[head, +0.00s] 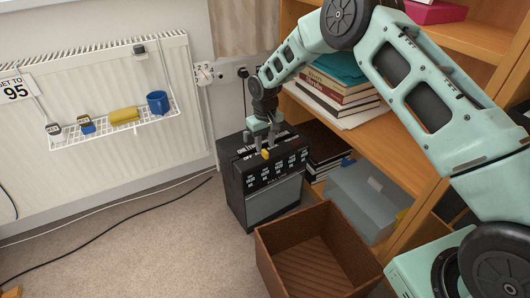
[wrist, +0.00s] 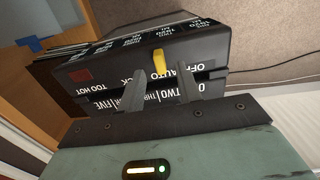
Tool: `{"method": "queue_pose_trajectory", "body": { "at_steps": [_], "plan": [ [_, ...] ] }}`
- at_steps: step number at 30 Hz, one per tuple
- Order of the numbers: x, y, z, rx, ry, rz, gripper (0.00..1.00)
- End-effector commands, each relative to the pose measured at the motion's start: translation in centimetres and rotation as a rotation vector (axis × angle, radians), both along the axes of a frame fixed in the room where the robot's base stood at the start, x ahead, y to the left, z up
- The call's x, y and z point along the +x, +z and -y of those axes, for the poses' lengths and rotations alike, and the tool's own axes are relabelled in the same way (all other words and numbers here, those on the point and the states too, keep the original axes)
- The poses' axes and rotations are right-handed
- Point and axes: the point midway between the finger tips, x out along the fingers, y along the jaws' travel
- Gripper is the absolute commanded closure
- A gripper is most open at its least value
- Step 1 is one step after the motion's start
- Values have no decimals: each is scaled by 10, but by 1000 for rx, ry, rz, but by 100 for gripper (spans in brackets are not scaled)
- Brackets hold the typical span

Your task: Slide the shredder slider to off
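The shredder (head: 235,190) is a black box with a grey front panel, standing on the carpet beside the radiator. Its yellow slider (head: 265,154) is a small tab on the top edge. The slider also shows in the wrist view (wrist: 159,62), close to the OFF and AUTO lettering; its exact setting cannot be told. My gripper (head: 264,144) is over the shredder top, pointing down. In the wrist view its two grey fingers (wrist: 160,78) are apart, with the yellow slider seen between and just beyond their tips. Contact with the slider cannot be told.
An open brown bin (head: 277,279) stands in front of the shredder. A wooden shelf (head: 398,150) with books (head: 335,90) is close on the right. The white radiator (head: 100,170) carries a wire rack with a blue mug (head: 157,102). Cables lie on the carpet at left.

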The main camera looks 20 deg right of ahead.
Motion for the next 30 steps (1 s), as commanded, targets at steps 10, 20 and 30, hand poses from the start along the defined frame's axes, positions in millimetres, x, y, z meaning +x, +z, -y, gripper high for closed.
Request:
{"method": "queue_pose_trajectory", "body": {
  "at_steps": [10,20,30],
  "plan": [
    [0,-30,0,0,0,0,65],
    [0,-29,0,0,0,0,88],
    [-6,-25,-19,0,6,-1,100]
  ]
}}
